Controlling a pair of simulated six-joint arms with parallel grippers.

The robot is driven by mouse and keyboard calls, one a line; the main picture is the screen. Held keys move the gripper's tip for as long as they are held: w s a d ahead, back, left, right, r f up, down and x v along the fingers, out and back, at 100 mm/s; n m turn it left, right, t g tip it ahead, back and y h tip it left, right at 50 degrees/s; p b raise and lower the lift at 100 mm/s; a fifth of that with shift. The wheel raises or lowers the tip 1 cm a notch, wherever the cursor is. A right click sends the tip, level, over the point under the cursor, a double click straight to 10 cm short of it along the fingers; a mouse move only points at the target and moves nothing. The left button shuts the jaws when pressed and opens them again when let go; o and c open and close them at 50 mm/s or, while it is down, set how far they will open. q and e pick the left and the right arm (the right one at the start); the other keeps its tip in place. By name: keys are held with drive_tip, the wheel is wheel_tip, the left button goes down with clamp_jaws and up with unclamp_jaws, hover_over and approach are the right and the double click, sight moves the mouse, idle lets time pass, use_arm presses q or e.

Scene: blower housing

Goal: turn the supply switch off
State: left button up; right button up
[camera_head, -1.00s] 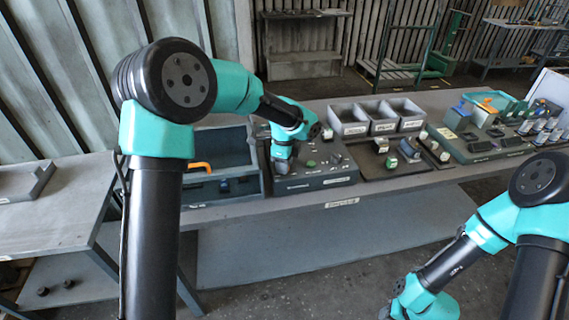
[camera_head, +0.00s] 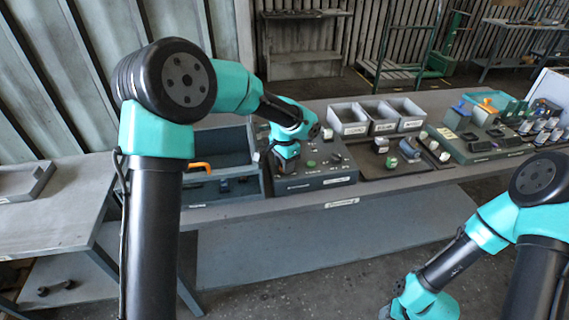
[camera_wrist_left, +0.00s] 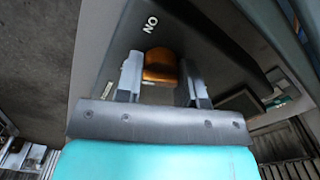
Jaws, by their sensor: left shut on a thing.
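The supply switch's orange-brown handle (camera_wrist_left: 160,66) shows in the left wrist view between the two fingers of my left gripper (camera_wrist_left: 160,82). The gripper is shut on it. A white "ON" mark (camera_wrist_left: 150,24) is on the dark panel beside the handle. In the head view my left gripper (camera_head: 283,162) points down at the left end of the dark control panel (camera_head: 318,182), and its own wrist hides the switch. My right gripper (camera_head: 398,308) is low at the bottom right, away from the bench; its fingers are not clear.
A blue-grey open box (camera_head: 226,188) with an orange handle stands left of the panel. Grey bins (camera_head: 383,124) stand behind, right of the panel. A board with several small parts (camera_head: 400,164) lies to the right. The floor in front of the bench is clear.

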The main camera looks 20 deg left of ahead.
use_arm(q)
drive_tip(key=shift+n, duration=2.3)
drive_tip(key=o, duration=0.9)
drive_tip(key=shift+r, duration=0.1)
wheel_tip(320, 180, up, 17)
drive_tip(key=shift+r, duration=0.15)
